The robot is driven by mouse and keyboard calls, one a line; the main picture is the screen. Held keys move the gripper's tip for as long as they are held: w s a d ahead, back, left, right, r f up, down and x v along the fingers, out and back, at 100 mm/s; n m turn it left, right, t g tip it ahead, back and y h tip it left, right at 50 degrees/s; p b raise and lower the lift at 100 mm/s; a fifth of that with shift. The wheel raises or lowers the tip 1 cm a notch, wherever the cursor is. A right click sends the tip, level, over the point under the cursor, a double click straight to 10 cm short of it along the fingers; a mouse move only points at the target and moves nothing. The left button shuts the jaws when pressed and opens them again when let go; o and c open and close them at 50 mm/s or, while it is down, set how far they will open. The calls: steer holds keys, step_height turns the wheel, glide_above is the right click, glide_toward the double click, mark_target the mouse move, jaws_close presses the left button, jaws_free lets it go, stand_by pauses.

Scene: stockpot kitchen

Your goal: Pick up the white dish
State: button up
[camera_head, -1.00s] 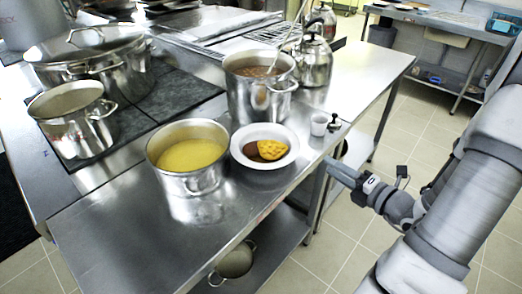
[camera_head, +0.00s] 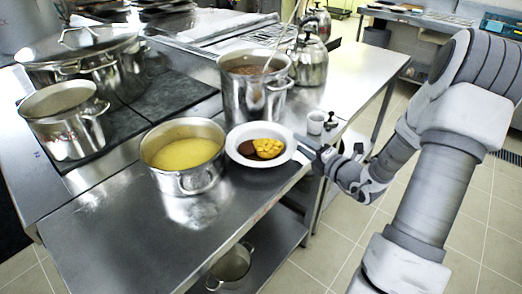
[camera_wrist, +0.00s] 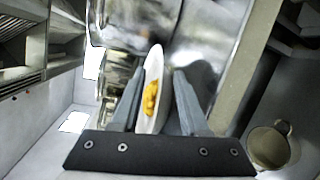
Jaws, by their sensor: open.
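The white dish (camera_head: 236,155) sits on the steel counter and holds a yellow food piece and a brown one. In the wrist view the dish (camera_wrist: 152,72) appears nearly edge-on between my two fingers. My gripper (camera_head: 305,150) is at the dish's right edge, with its fingers open around the rim. In the wrist view my gripper (camera_wrist: 155,98) has one finger on each side of the dish. I cannot tell whether either finger touches it.
A pot of yellow soup (camera_head: 183,182) stands close left of the dish. A tall steel pot (camera_head: 240,98) stands behind it. A small cup (camera_head: 316,122) and a small dark-topped item (camera_head: 331,121) stand behind my gripper. The front counter is clear.

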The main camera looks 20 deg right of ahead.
mark_target(292, 140)
steer(key=x, duration=0.4)
steer(key=shift+a+f+b, duration=0.1)
steer(key=shift+a+b, duration=0.05)
steer(key=shift+b, duration=0.15)
jaws_close()
stand_by(1.1)
